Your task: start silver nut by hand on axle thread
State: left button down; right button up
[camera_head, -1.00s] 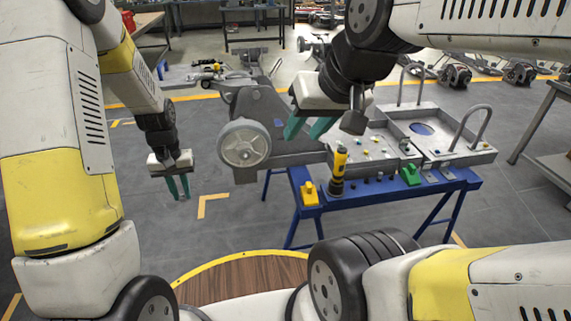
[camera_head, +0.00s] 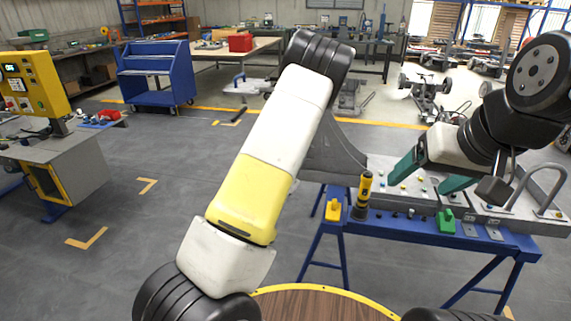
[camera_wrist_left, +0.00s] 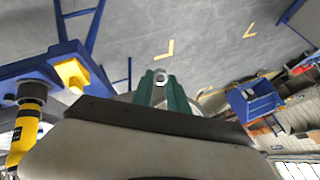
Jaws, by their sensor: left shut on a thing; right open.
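In the left wrist view, my left gripper (camera_wrist_left: 162,91) has its teal fingers shut on a small silver nut (camera_wrist_left: 161,75), held at the fingertips. A pale round part, probably the wheel, shows partly behind these fingers. In the head view my left arm's links cover the wheel and the left gripper. The grey chassis (camera_head: 332,150) shows to the right of that arm. The axle thread cannot be made out in either view. My right gripper (camera_head: 430,177) is open and empty, over the grey top of the chassis.
A blue stand (camera_head: 392,226) carries a yellow block (camera_head: 333,210), a yellow-and-black tool (camera_head: 363,192) and a green block (camera_head: 446,222). A blue cart (camera_head: 157,75) and a yellow control panel (camera_head: 33,82) stand at left. The floor between is clear.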

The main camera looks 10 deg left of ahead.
pick_arm(q)
jog(key=w+a+r+n+t+h, duration=0.3)
jog(key=w+n+t, duration=0.5)
jog(key=n+t, duration=0.2)
jog(key=shift+w+r+t, duration=0.25)
jog(key=shift+w+t, duration=0.1)
jog(key=shift+t, duration=0.25)
dwell(0.6)
jog(key=shift+a, duration=0.1)
jog(key=shift+w, duration=1.2)
dwell(0.8)
